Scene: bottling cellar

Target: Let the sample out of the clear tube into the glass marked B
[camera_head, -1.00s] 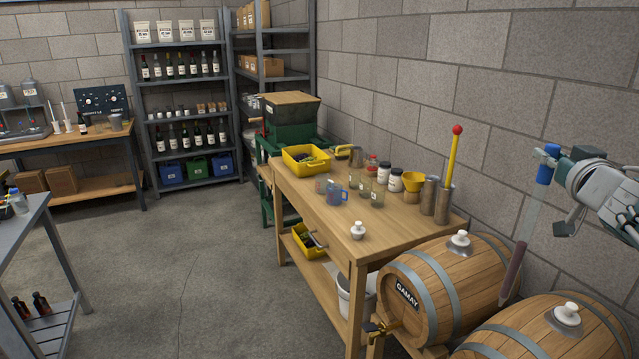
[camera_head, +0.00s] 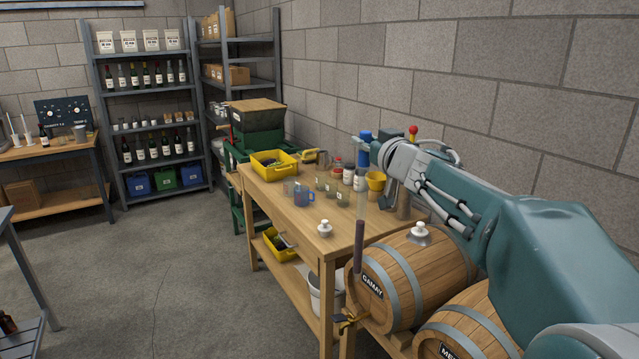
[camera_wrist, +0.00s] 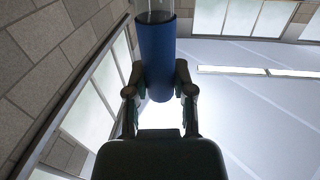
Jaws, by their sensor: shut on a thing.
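My gripper (camera_head: 370,150) is shut on the blue top (camera_wrist: 158,60) of the clear tube (camera_head: 362,200). The tube hangs nearly upright, with dark red liquid in its lower part (camera_head: 359,246). In the head view its lower end shows in front of the Gamay barrel and beside the bench's near end. Several small glasses stand on the wooden bench, beyond the tube. One glass (camera_head: 342,199) has a pale label, but its letter is too small to read, so I cannot tell which is marked B. In the wrist view both fingers press the blue top; the tube's lower end is out of view.
Open floor lies left.

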